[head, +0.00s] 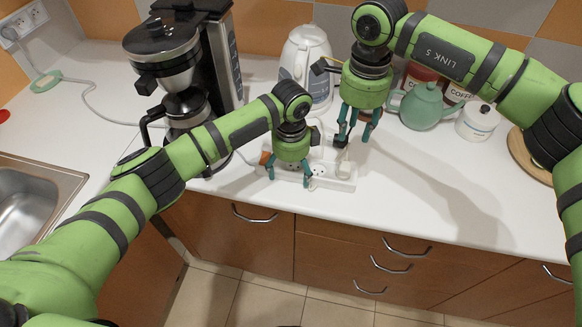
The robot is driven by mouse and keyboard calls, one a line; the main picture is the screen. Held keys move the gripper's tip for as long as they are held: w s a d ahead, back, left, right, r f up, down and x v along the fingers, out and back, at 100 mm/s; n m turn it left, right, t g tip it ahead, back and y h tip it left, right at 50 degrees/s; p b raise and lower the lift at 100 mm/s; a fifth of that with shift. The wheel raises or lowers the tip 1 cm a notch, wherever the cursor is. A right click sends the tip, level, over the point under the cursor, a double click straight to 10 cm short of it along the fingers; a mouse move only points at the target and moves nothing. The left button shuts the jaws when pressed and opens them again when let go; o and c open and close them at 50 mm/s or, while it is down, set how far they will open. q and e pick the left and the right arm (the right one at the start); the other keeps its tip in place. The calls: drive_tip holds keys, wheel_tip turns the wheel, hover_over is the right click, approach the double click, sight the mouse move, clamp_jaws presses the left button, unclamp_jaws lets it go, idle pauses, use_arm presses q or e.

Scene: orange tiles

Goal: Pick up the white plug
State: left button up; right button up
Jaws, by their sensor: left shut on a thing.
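A white plug (343,167) sits at the right end of the white power strip (322,176) near the counter's front edge. My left gripper (290,180) is low at the strip's left half and is shut on the power strip; its body hides part of the strip. My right gripper (354,138) is open, with its fingers pointing down above and slightly behind the plug. Nothing shows between its fingers.
A coffee maker (168,62) stands left and a white kettle (306,55) behind the grippers. A green teapot (424,106), a white lidded jar (478,121) and canisters stand right. A sink (75,180) is far left. The right front counter is clear.

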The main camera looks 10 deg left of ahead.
sight(344, 165)
idle(0.4)
drive_tip(key=o, duration=0.4)
drive_tip(key=shift+o, duration=0.2)
drive_tip(key=shift+m, duration=0.8)
wheel_tip(344, 165, down, 13)
drive_tip(key=shift+a+r, duration=0.1)
drive_tip(key=shift+a, duration=0.05)
